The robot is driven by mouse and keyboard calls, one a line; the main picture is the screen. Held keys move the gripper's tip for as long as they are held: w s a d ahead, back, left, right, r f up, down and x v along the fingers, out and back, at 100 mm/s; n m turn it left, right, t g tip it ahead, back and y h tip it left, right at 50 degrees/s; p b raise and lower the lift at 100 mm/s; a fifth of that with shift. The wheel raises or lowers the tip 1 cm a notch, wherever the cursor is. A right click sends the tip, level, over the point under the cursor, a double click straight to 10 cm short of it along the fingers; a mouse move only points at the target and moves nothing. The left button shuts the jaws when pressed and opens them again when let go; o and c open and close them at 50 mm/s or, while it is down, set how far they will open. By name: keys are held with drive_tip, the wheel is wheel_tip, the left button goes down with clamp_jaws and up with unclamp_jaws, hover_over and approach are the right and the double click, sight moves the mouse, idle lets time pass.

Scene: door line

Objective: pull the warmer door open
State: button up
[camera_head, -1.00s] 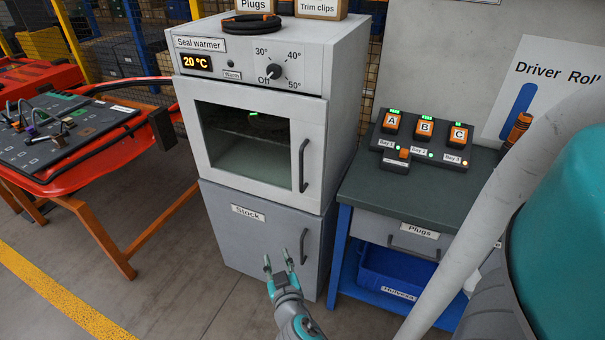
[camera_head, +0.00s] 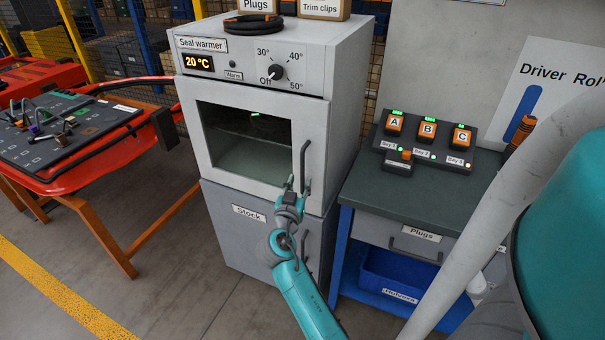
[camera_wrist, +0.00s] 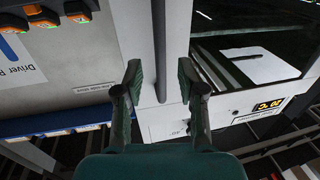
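The seal warmer (camera_head: 340,60) is a pale grey cabinet with a windowed door (camera_head: 229,180), which looks closed. A dark upright bar handle (camera_head: 307,160) is on the door's right side. My gripper (camera_head: 297,184) is at the handle's lower part in the head view, covering its bottom end. In the wrist view, my gripper (camera_wrist: 161,80) is open, its two fingers apart with the dark handle (camera_wrist: 159,45) running between them. I cannot tell whether either finger touches the bar.
The grey Stock door (camera_head: 235,240) is below, partly behind my arm. A red table (camera_head: 100,170) is on the left. Floor is clear in front of the red table.

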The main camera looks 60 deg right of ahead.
sight(302, 175)
drive_tip(key=shift+x, duration=2.5)
clamp_jaws()
